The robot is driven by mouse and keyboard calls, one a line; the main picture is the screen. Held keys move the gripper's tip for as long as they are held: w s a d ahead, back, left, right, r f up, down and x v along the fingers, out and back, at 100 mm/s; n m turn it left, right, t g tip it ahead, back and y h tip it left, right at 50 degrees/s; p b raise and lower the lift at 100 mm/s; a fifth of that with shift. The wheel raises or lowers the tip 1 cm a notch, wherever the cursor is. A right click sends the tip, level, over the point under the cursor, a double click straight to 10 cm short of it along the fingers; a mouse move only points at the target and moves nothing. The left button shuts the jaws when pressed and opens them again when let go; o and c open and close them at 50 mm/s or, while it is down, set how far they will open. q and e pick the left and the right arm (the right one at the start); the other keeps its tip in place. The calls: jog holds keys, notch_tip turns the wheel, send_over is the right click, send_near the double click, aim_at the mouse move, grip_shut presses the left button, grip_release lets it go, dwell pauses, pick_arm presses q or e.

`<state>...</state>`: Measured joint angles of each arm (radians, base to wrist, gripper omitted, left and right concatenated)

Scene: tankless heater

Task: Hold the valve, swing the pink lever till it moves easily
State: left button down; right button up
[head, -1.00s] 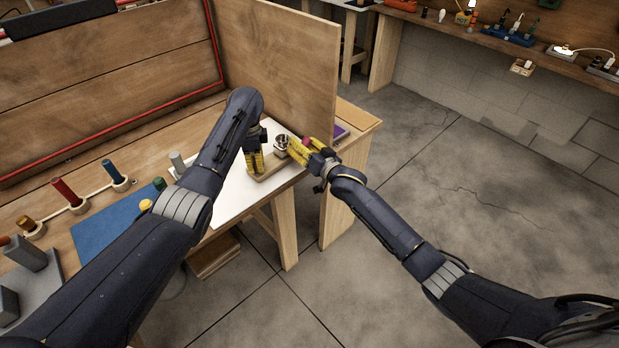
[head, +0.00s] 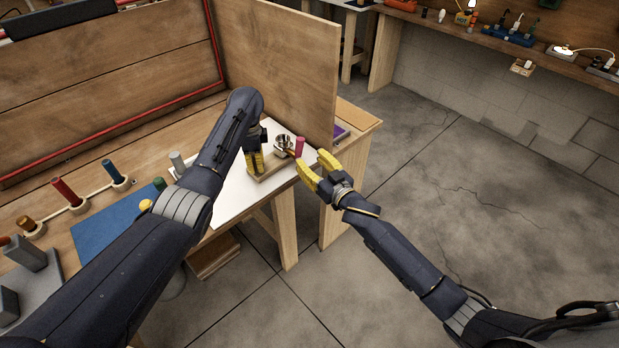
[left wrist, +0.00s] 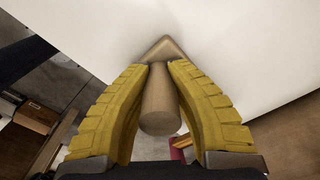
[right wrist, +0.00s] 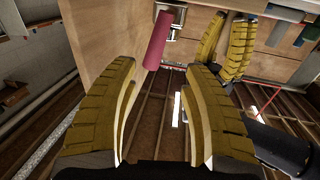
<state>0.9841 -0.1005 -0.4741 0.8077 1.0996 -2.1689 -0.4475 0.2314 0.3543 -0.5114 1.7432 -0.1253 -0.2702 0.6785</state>
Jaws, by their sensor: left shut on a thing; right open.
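The valve (head: 283,143) is a silvery metal fitting on a tan base (head: 284,170) near the white board's right end. The pink lever (head: 300,146) is a cylindrical grip standing at the valve's right side; it also shows in the right wrist view (right wrist: 158,42). My left gripper (head: 255,168) points down and is shut on a tan cylindrical post (left wrist: 160,105) of the valve's base. My right gripper (head: 322,170) is open and empty, apart from the lever, to its right and nearer. In the right wrist view the lever is just beyond the spread fingertips.
A wooden panel (head: 285,70) stands upright close behind the valve. A white board (head: 228,207) lies under it at the bench corner. A blue mat (head: 110,222) and several coloured cylinders (head: 66,193) are at left. Open floor (head: 470,190) lies right of the bench.

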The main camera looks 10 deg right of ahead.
jog(key=shift+s+a+f+n+g+y, duration=0.2)
jog(key=shift+s+a+g+y, duration=0.05)
jog(key=shift+s+y, duration=0.55)
jog(key=shift+s+a+f+n+g+y, duration=0.25)
jog(key=shift+s+y, duration=0.35)
jog(key=shift+s, duration=0.35)
jog(key=shift+s+a+f+n+g+y, duration=0.15)
jog(key=shift+s+a+g+y, duration=0.1)
jog(key=shift+s+y, duration=0.55)
jog(key=shift+s, duration=0.1)
